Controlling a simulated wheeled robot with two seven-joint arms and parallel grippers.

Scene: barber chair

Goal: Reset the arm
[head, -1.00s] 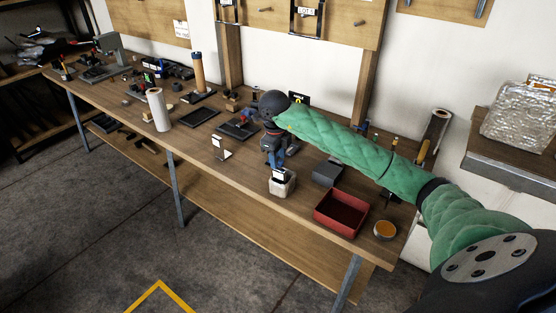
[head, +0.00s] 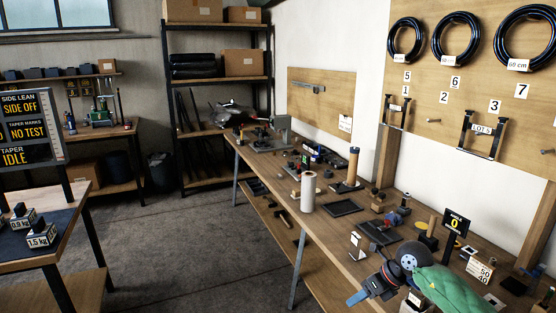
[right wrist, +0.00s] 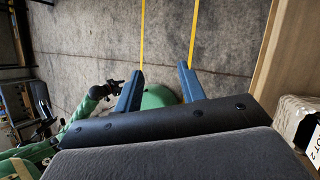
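My right arm, in a green sleeve, comes in at the lower right of the head view. Its gripper (head: 364,294) is over the workbench's front part, with a blue finger pointing left. In the right wrist view the two blue fingers (right wrist: 160,88) stand wide apart with nothing gripped between them. A rounded green shape beyond them looks like part of my own body. Another green arm, apparently my left, shows at the left of that view, ending in a small dark gripper (right wrist: 117,86). Its finger state is too small to tell. The head view does not show it.
The long wooden bench (head: 322,252) holds a white roll (head: 308,191), a dark tray (head: 343,208) and an angle display (head: 456,222). A second table (head: 62,222) with weights stands left. Open concrete floor (head: 190,250) lies between. A LOT 2 box (right wrist: 298,118) is at the wrist view's right.

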